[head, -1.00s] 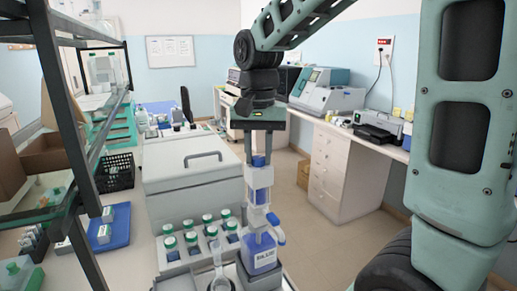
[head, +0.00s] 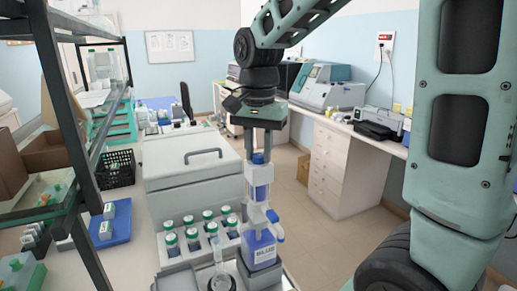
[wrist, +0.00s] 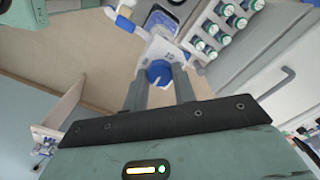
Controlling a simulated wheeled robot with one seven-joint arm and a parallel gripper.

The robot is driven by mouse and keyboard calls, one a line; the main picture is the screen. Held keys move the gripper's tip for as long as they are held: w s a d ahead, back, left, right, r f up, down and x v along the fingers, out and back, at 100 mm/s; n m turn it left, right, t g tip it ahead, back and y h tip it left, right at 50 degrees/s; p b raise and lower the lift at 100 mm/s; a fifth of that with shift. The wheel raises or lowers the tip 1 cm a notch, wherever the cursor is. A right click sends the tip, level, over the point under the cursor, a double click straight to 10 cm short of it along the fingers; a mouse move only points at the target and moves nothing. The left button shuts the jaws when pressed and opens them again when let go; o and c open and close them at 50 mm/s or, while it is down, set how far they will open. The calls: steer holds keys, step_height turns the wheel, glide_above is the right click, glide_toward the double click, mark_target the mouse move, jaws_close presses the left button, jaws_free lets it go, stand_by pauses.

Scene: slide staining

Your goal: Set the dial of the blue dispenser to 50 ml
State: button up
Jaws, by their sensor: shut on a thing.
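The blue dispenser (head: 261,250) stands upright on a grey tray, a labelled blue bottle with a clear and white pump column above it. My gripper (head: 259,153) points straight down over the column, its two fingers on either side of the blue top. In the wrist view my gripper (wrist: 162,76) is shut on the round blue dial (wrist: 159,72), with one finger at each side. The spout of the dispenser (wrist: 121,19) shows at the upper left of the wrist view.
Several green-capped bottles (head: 195,240) stand in a rack left of the dispenser. A clear flask (head: 219,276) stands close in front of them. A large white chest with a handle (head: 190,167) is behind. The floor to the right is clear.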

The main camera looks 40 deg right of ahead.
mark_target(258, 155)
steer(key=o, duration=1)
step_height(258, 155, up, 17)
steer(key=b, duration=0.1)
steer(key=shift+r+b, duration=0.2)
steer(key=shift+b, duration=0.2)
steer(key=shift+f, duration=0.1)
steer(key=s+a+f+n+b, duration=0.1)
steer(key=s+a+f+n, duration=0.2)
steer(key=a+f+n, duration=0.95)
steer(key=s+a+f+n, duration=0.3)
steer(key=s+a+f, duration=0.2)
steer(key=s+f, duration=0.2)
steer(key=s+a+f+n+b, duration=0.1)
steer(key=s+a+f+n, duration=0.3)
steer(key=s+f, duration=0.4)
step_height(258, 155, down, 5)
steer(key=shift+a+r+y, duration=0.2)
steer(key=shift+a+y, duration=0.1)
steer(key=shift+a, duration=0.25)
